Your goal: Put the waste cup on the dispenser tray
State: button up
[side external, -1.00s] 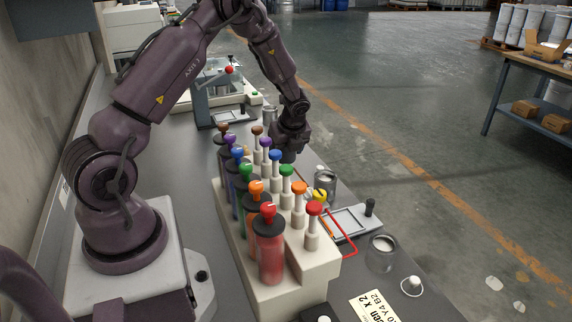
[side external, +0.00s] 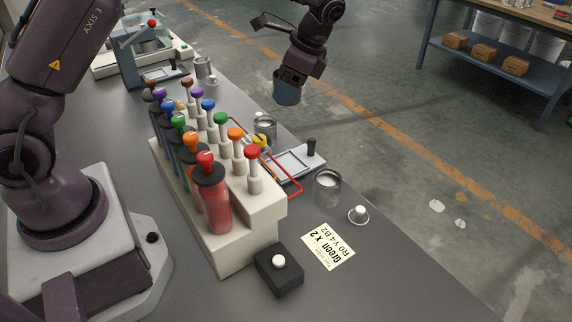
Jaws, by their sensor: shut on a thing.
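My gripper (side external: 291,74) is shut on a blue-grey cup (side external: 286,92), which looks like the waste cup. It holds the cup upright in the air near the bench's right edge, beyond the coloured rack. The fingertips are partly hidden at the cup's rim. A dispenser rack (side external: 230,262) carries two rows of bottles with coloured tops. I cannot tell whether this plate is the dispenser tray.
A clear cup (side external: 327,190) with pale contents, a small white-topped piece (side external: 358,214), a label card (side external: 328,245) and a black button box (side external: 279,270) are at the near end. Metal cans (side external: 203,68) and a blue-grey stand (side external: 130,62) are at the back.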

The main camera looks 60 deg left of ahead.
aim_at(280, 165)
jog(key=shift+s+f+n, duration=0.15)
jog(key=shift+f+n, duration=0.1)
jog(key=shift+n, duration=0.05)
notch_tip(280, 165, down, 18)
jog(key=shift+r, duration=0.25)
jog(key=o, duration=0.9)
jog(key=shift+f, duration=0.15)
jog(key=v, duration=1.2)
jog(key=shift+r, duration=0.3)
